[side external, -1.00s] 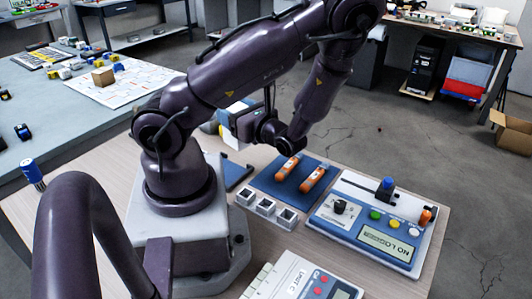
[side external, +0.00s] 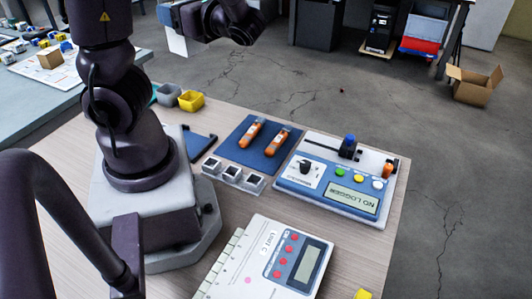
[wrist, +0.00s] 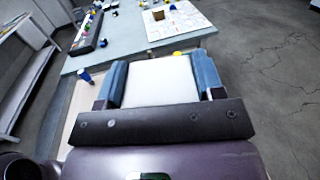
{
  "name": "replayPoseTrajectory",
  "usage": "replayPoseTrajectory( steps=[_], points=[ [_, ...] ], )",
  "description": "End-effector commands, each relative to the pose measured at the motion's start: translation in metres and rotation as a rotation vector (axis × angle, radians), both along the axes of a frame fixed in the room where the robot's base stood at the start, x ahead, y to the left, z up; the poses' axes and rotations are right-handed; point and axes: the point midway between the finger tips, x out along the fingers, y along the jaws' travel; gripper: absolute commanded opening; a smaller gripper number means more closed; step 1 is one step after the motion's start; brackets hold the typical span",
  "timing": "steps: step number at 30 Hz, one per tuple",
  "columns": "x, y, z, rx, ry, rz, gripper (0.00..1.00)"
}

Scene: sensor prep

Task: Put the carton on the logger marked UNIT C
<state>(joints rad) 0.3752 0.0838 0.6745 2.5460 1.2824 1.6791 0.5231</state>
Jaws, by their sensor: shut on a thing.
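The white carton (wrist: 160,82) fills the space between the two blue-padded fingers of my gripper (wrist: 162,76) in the wrist view. My gripper (side external: 178,18) is shut on it. In the side view the carton (side external: 177,43) shows partly below the gripper at the top, held high and apart from the table. The logger marked UNIT C (side external: 258,278) lies flat at the table's front, with a grey display, red buttons and a pale upper face. Its lower edge is cut off by the frame. My gripper is far behind it in the picture.
A tester reading NO LOGGER (side external: 330,192) sits at the right of the table. Two orange tools lie on a blue mat (side external: 236,146), with small square holders (side external: 230,174) in front.

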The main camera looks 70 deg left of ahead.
Motion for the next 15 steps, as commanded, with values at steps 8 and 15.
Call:
replayPoseTrajectory(
  steps=[8, 15],
  points=[
    [-0.001, -0.003, 0.022, 0.0, 0.001, 0.016, 0.37],
    [-0.009, -0.028, 0.005, 0.003, 0.005, 0.148, 0.37]
  ],
)
